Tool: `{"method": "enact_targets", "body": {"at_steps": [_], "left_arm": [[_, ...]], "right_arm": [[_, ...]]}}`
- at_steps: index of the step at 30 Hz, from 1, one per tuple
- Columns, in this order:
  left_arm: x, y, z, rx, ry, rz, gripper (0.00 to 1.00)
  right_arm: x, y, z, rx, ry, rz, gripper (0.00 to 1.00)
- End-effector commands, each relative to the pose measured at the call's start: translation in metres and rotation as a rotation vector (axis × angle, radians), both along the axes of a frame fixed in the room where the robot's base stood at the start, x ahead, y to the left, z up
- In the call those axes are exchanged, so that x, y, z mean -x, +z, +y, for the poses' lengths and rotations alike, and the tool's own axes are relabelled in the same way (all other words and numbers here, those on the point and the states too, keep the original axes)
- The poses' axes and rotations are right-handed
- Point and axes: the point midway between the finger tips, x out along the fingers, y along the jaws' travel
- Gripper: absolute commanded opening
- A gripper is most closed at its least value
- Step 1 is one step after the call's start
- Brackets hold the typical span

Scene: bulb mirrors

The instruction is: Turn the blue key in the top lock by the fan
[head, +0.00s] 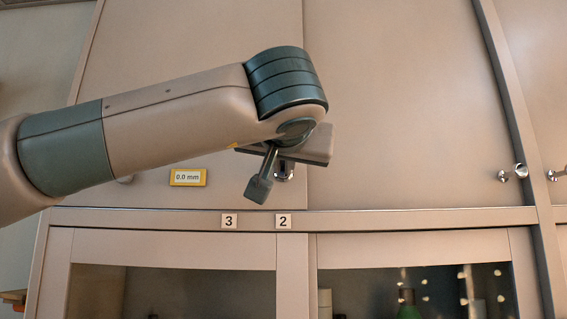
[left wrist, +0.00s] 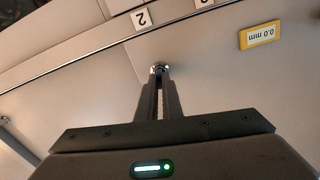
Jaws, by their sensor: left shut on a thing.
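No blue key, top lock or fan shows in either view. My left gripper (head: 268,178) is at the lower right corner of the left upper cabinet door (head: 220,60). In the left wrist view its two dark fingers (left wrist: 160,80) are close together and shut on a small chrome knob (left wrist: 159,67). The knob also shows in the head view (head: 286,172), partly hidden by the gripper. My right gripper is in neither view.
A yellow-framed "0.0 mm" label (head: 188,177) is on the same door. Tags "3" (head: 229,221) and "2" (head: 283,222) are on the rail below. More knobs (head: 520,171) are at right. Glass-fronted doors with a green bottle (head: 408,307) behind are below.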

Motion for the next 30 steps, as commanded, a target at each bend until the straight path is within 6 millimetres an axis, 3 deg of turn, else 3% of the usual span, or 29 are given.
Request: {"method": "enact_targets", "body": {"at_steps": [9,10,12,18,21,30], "left_arm": [[0.000,-0.003,0.000,0.120,0.002,-0.002,0.00],[0.001,0.001,0.001,0.113,0.002,-0.002,0.13],[0.001,0.001,0.001,0.111,0.001,-0.002,0.28],[0.001,0.001,0.000,0.110,0.001,-0.001,0.28],[0.001,0.001,0.000,0.110,0.001,-0.001,0.47],[0.001,0.000,0.000,0.110,0.000,-0.001,0.47]], "right_arm": [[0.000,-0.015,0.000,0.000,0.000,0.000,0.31],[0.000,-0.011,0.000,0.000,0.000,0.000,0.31],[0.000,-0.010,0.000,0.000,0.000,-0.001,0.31],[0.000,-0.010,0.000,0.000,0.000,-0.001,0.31],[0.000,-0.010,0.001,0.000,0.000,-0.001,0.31],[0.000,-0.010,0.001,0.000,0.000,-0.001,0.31]]}}
